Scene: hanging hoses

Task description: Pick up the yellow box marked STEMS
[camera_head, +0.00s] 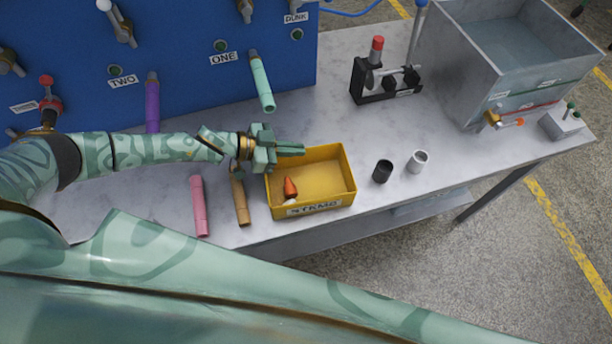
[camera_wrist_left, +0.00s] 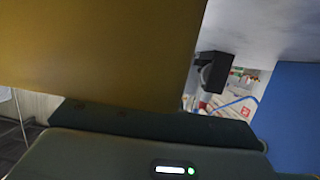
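The yellow box (camera_head: 341,172) stands open-topped near the front edge of the grey table. In the left wrist view a yellow surface (camera_wrist_left: 95,50) fills the upper left, very close to a dark finger (camera_wrist_left: 150,120). Whether the fingers hold the wall is hidden. My right gripper is not in view.
Pink (camera_head: 198,206) and tan (camera_head: 240,200) tubes lie left of the box. Black (camera_head: 382,171) and white (camera_head: 417,161) cups stand to its right. A blue panel (camera_head: 190,25) with hanging hoses rises behind. A metal tank (camera_head: 470,60) stands at the right.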

